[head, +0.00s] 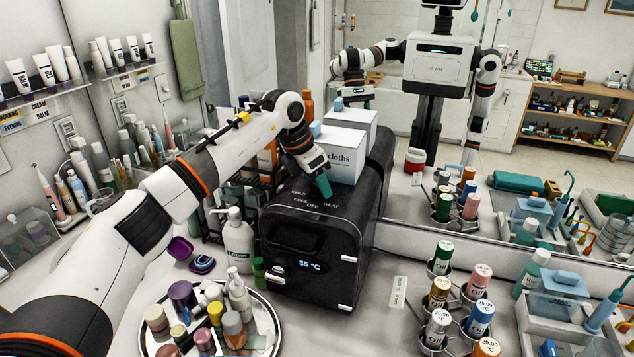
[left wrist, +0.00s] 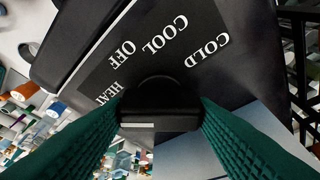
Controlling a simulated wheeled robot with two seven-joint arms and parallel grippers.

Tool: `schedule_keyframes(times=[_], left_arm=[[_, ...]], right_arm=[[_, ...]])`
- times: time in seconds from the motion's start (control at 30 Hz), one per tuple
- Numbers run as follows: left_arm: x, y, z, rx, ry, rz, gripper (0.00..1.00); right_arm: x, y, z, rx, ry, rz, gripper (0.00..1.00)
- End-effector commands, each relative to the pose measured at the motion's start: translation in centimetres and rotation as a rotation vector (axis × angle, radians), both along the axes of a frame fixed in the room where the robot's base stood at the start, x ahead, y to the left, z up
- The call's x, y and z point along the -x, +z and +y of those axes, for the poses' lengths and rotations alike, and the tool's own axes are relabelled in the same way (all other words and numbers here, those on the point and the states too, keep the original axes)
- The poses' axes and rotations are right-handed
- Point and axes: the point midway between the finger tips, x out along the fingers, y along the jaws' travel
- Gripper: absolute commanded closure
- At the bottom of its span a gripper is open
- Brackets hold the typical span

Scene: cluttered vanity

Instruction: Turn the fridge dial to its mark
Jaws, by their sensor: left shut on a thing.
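The black mini fridge (head: 300,285) stands on the counter and its front display reads 35 °C. Its top carries the printed words COLD, COOL, OFF and HEAT, which show large in the left wrist view (left wrist: 182,35). My left gripper (head: 322,186) reaches down to the fridge top and is shut on the black dial (left wrist: 160,102), with a green finger on each side. A short pale line shows on the dial's near face. In the head view the gripper hides the dial. I cannot tell exactly which word it points to. My right gripper is not in view.
A pump bottle (head: 238,240) and a round tray (head: 272,338) of bottles are close to the fridge's left. A rack of labelled cans (head: 437,330) stands to the right. A mirror behind reflects me.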

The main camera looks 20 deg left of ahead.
Motion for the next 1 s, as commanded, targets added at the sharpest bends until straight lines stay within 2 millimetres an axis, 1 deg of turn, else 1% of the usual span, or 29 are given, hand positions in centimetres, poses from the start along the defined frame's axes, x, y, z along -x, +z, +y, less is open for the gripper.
schedule_keyframes(times=[0.1,0.13,0.23,0.53,0.63,0.77,1.0], left_arm=[[-0.1,0.1,0.0,0.000,0.000,-0.004,0.72],[-0.1,0.1,0.0,0.000,-0.001,-0.004,0.44],[-0.1,0.1,0.0,0.001,-0.001,-0.003,0.28],[0.0,0.1,0.0,0.001,-0.002,-0.002,0.27],[0.2,0.7,0.2,0.001,-0.001,-0.004,0.27],[0.7,2.5,0.7,0.001,-0.001,-0.008,0.27],[2.2,7.4,2.1,0.001,-0.002,-0.007,0.27]], right_arm=[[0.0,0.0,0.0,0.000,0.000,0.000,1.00],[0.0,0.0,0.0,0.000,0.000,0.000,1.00],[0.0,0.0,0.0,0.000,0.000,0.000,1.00],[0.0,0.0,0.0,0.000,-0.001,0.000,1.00],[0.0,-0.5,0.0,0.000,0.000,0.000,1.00],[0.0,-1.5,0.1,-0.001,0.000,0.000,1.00],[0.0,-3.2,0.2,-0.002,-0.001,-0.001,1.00]])
